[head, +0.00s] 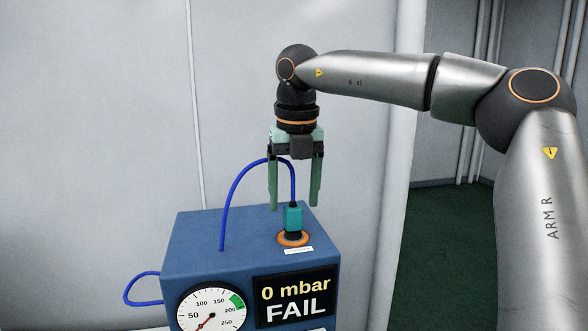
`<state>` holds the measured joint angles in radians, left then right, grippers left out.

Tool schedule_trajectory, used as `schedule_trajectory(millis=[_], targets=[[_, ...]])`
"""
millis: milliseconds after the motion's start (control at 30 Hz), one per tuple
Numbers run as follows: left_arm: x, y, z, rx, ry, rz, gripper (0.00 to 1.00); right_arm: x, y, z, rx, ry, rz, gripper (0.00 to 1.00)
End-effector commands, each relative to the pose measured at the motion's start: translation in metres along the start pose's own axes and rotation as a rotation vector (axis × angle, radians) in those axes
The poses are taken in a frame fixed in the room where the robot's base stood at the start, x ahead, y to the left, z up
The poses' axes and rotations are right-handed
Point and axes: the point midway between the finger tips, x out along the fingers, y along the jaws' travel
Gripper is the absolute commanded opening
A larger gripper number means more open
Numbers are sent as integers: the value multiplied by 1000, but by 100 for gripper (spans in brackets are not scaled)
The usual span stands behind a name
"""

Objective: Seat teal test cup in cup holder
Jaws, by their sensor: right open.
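The teal test cup (293,218) stands upright at an orange-ringed holder (293,239) on top of the blue test box (195,236). A blue hose (234,186) arches from the box top to the upper end of the cup. My right gripper (294,207) points down over the cup with its two green fingers apart, one on each side of it. The fingertips are near the cup's top, and I see gaps between them and the cup. How deep the cup sits in the holder cannot be told. My left gripper is not in view.
The box front has a round gauge (211,310) and a dark display (296,301) reading "0 mbar FAIL". Another blue hose loop (126,290) sticks out at the box's left side. A pale wall stands behind; green floor (440,250) shows at right.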

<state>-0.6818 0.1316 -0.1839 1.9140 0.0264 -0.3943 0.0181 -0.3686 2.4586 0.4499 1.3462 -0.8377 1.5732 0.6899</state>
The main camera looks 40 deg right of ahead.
Motion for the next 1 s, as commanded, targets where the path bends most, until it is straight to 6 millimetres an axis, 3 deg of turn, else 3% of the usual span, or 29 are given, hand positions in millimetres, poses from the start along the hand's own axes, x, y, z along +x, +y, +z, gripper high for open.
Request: schedule_trajectory(millis=[100,300,700,1000], targets=[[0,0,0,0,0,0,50,22,0,0,-1,3,1,75],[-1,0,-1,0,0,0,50,45,0,0,-1,1,0,75],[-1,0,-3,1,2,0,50,53,0,0,0,0,1,75],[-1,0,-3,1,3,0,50,53,0,0,0,-1,1,44]])
